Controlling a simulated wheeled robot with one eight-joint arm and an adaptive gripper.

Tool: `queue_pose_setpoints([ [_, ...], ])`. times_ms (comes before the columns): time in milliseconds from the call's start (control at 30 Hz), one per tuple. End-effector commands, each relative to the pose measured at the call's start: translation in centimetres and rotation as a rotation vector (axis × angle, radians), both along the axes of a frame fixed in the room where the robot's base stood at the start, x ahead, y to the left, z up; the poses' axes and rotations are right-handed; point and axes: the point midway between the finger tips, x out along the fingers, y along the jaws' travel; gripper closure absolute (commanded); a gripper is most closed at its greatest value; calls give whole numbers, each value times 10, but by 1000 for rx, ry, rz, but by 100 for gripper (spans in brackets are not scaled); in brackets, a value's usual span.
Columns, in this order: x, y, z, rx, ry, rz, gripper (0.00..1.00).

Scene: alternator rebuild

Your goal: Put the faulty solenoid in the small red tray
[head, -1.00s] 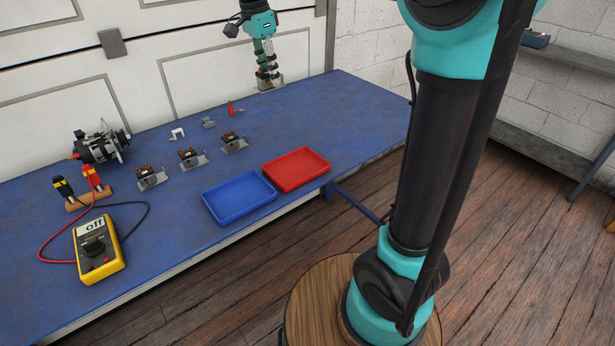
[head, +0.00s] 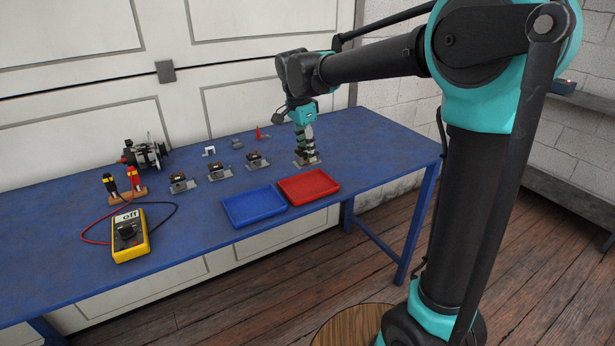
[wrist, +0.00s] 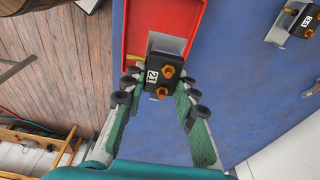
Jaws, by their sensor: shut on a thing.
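My gripper (head: 306,146) is shut on a dark solenoid (wrist: 165,72) with copper-coloured terminals, a grey bracket and a white label that seems to read 21. The held solenoid (head: 308,161) shows in the head view just behind the far edge of the small red tray (head: 310,186). In the wrist view it overlaps one end of the red tray (wrist: 136,35); its exact height above the table is hard to tell. The visible floor of the red tray is empty. No visible mark tells whether this solenoid is faulty.
Three similar solenoids (head: 182,183) (head: 219,170) (head: 257,161) stand in a row left of my gripper. An empty blue tray (head: 253,206) lies left of the red one. A yellow multimeter (head: 130,234), its leads and an alternator (head: 146,155) are farther left.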

Motion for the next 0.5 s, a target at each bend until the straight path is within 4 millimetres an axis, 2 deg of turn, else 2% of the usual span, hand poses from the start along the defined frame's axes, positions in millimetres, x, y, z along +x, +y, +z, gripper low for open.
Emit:
queue_pose_setpoints([
  [100, 0, 0, -26, 0, 0, 0, 100],
  [200, 0, 0, -41, 0, 0, 0, 100],
  [500, 0, 0, -63, 0, 0, 0, 100],
])
